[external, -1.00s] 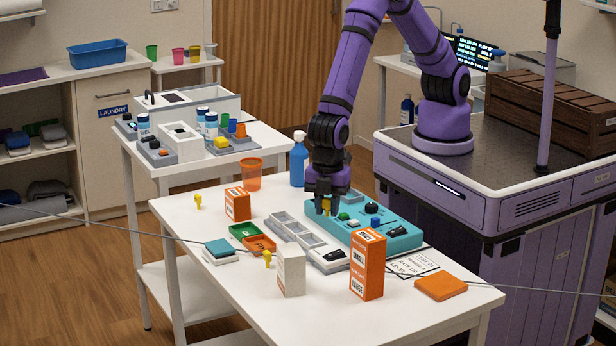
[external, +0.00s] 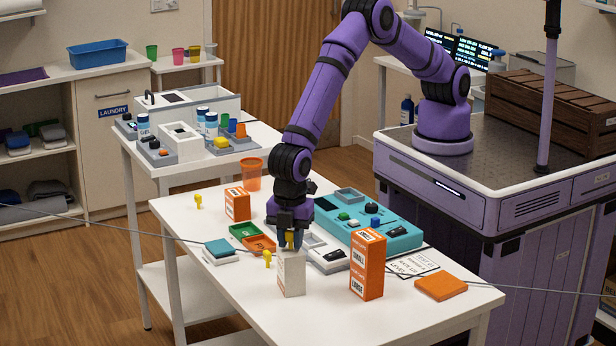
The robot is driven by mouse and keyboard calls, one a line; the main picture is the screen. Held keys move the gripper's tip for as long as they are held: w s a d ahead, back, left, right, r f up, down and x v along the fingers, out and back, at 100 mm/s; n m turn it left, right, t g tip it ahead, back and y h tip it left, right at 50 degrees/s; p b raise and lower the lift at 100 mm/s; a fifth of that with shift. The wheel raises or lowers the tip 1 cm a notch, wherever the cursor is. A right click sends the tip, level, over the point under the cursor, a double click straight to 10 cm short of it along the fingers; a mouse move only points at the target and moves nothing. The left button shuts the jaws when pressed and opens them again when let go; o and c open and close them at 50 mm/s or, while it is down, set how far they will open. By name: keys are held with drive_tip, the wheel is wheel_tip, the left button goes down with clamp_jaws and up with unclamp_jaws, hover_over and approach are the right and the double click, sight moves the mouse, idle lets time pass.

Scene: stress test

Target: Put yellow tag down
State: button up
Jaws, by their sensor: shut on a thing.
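My gripper (external: 290,245) points down over the white table, shut on a small yellow tag (external: 291,238) between its fingers. The fingertips appear at the top edge of a white box (external: 291,275); I cannot tell whether they are above it or behind it. Two other yellow pieces stand on the table: one (external: 198,200) at the far left, one (external: 267,258) just left of the white box.
A green tray (external: 243,231) and an orange tray (external: 259,242) lie left of my gripper. A grey compartment tray (external: 333,262) and a teal panel (external: 392,241) lie right. A tall orange box (external: 367,265) stands front right.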

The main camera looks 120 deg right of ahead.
sight(291, 231)
drive_tip(key=shift+f, duration=0.15)
drive_tip(key=o, duration=0.9)
wheel_tip(291, 231, up, 12)
drive_tip(key=shift+r, duration=0.15)
